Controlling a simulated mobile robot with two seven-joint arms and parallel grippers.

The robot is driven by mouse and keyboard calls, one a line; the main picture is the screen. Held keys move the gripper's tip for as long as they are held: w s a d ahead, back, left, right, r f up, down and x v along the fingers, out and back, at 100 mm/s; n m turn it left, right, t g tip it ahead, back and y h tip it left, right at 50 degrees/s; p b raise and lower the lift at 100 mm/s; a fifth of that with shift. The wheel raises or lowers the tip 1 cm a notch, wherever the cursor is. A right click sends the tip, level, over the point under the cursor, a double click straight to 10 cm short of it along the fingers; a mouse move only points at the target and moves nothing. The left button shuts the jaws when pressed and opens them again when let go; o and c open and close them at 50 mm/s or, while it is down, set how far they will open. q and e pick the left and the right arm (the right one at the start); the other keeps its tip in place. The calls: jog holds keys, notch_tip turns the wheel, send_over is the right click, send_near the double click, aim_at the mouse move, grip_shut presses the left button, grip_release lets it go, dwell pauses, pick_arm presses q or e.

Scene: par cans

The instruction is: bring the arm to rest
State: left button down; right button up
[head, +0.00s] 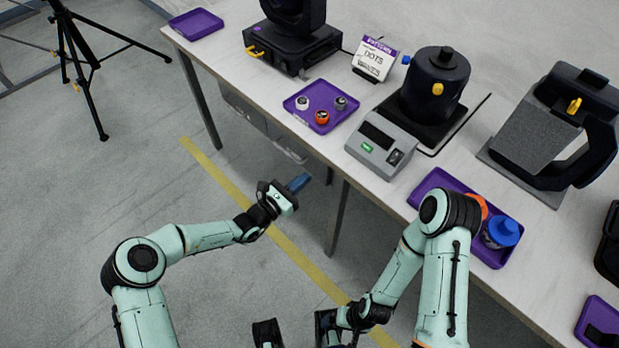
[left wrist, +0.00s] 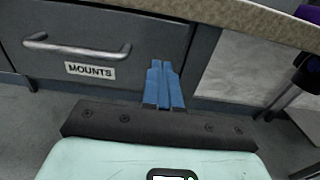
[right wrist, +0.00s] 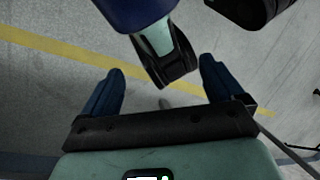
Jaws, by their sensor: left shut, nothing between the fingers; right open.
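My left gripper (head: 300,182) is shut and empty, held out in front of the table's near edge, below the tabletop. In the left wrist view its blue fingers (left wrist: 163,86) are together, with a grey drawer front behind them. My right gripper (right wrist: 165,85) is open and empty, pointing down low over the floor. In the head view the right arm (head: 395,275) hangs in front of the table, and its gripper is at the bottom edge, partly cut off.
The table (head: 235,55) runs diagonally, its near edge close to both arms. A purple tray (head: 294,102) holds small round pieces. A grey scale (head: 367,160) and another purple tray (head: 425,188) sit nearby. A drawer (left wrist: 95,45) labelled MOUNTS is under the table. A tripod (head: 88,75) stands left; floor between is clear.

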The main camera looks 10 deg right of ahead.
pick_arm(q)
jog(key=p+v, duration=0.1)
jog(key=v, duration=0.8)
jog(key=shift+a, duration=0.25)
jog(key=shift+f, duration=0.1)
